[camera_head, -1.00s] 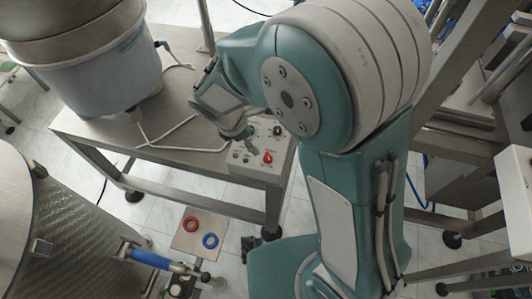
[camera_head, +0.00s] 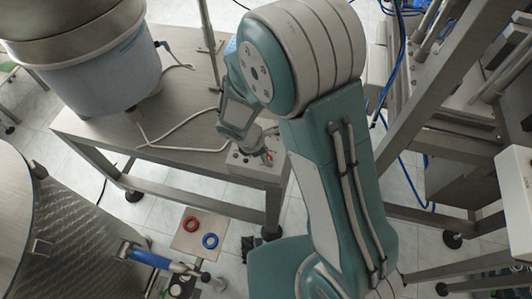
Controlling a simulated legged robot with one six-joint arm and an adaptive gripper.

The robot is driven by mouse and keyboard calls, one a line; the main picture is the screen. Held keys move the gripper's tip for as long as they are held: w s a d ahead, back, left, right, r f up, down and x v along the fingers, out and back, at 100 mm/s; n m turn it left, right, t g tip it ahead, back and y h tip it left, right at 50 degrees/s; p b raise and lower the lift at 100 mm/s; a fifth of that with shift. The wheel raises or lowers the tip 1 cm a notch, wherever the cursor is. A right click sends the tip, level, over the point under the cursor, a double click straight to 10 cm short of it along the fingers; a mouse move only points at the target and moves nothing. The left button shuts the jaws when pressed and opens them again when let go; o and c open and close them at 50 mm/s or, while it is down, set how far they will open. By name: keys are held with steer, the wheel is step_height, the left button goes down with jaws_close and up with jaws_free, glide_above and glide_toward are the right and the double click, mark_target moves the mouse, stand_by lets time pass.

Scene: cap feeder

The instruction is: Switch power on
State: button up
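The control box (camera_head: 248,173) is a light grey box at the front right corner of the steel table. A small part of a red switch (camera_head: 270,155) shows on its top, beside my gripper; the rest of the panel is mostly covered by my gripper and arm. My gripper (camera_head: 265,158) points down over the box, at or very near the red switch. I cannot tell whether it touches the switch. The fingers are small and partly hidden, so their opening is unclear.
The steel table (camera_head: 185,158) carries a large feeder bowl (camera_head: 95,75) at the left, with a light cable (camera_head: 180,135) running across the top. Metal frames stand at the right.

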jaws_close()
steer(key=shift+m, duration=0.4)
steer(key=m+g, duration=0.1)
steer(key=m, duration=0.1)
steer(key=m+g, duration=0.1)
steer(key=m, duration=0.2)
steer(key=shift+w+m, duration=0.2)
steer(key=shift+m, duration=0.1)
steer(key=m+g+y, duration=0.1)
steer(key=m, duration=0.1)
steer(key=m+g, duration=0.1)
steer(key=m, duration=0.2)
steer(key=shift+w+y, duration=0.15)
steer(key=shift+y, duration=0.25)
steer(key=shift+m, duration=0.4)
steer(key=o, duration=0.6)
jaws_free()
steer(key=shift+c, duration=0.2)
